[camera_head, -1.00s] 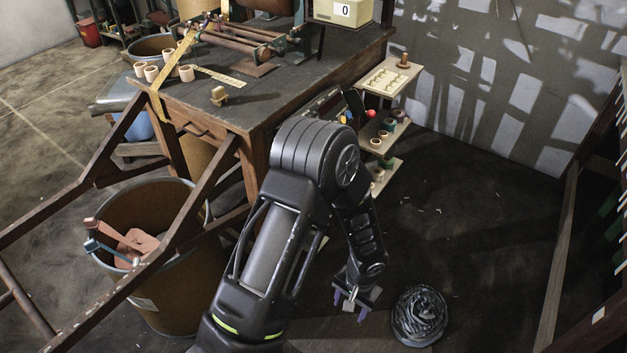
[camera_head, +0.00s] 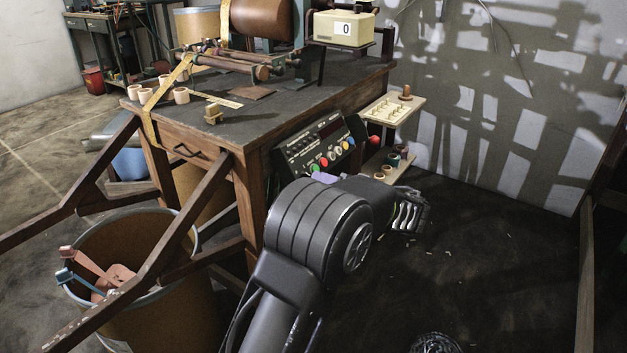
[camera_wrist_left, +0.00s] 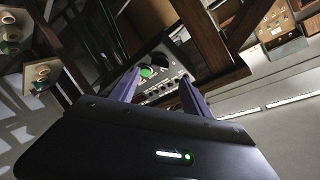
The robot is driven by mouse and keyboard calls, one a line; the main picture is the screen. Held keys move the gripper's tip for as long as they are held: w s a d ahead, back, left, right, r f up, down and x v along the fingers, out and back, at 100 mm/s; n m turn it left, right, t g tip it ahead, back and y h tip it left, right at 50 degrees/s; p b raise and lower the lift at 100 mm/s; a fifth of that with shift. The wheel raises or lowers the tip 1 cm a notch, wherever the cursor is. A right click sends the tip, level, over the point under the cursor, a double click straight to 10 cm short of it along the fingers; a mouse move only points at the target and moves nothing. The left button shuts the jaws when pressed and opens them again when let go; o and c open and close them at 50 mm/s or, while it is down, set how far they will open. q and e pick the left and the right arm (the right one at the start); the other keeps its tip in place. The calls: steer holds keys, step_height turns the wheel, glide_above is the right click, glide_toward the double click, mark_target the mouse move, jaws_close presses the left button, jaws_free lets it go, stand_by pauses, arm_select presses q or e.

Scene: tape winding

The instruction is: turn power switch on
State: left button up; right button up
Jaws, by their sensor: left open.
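The control panel (camera_head: 296,152) hangs at the front right of the workbench, with a dark display and a row of coloured buttons. I cannot tell which control is the power switch. My left gripper (camera_head: 325,178) shows in the head view only as a bit of purple finger just below the panel, the rest hidden behind my arm. In the left wrist view, the gripper (camera_wrist_left: 159,92) is open, its two purple fingers apart and pointing toward the panel (camera_wrist_left: 172,72). A green button (camera_wrist_left: 146,72) shows between them, near one fingertip. Nothing is held. My right gripper is not in view.
A red ball-shaped knob (camera_head: 374,139) is right of the panel, beside a small shelf (camera_head: 408,104) with spools. A wooden frame and barrel (camera_head: 160,315) stand left. Floor at right is mostly clear.

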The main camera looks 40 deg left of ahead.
arm_select(q)
steer(key=x, duration=0.7)
steer(key=shift+a+b, duration=0.15)
steer(key=shift+b, duration=0.3)
jaws_close()
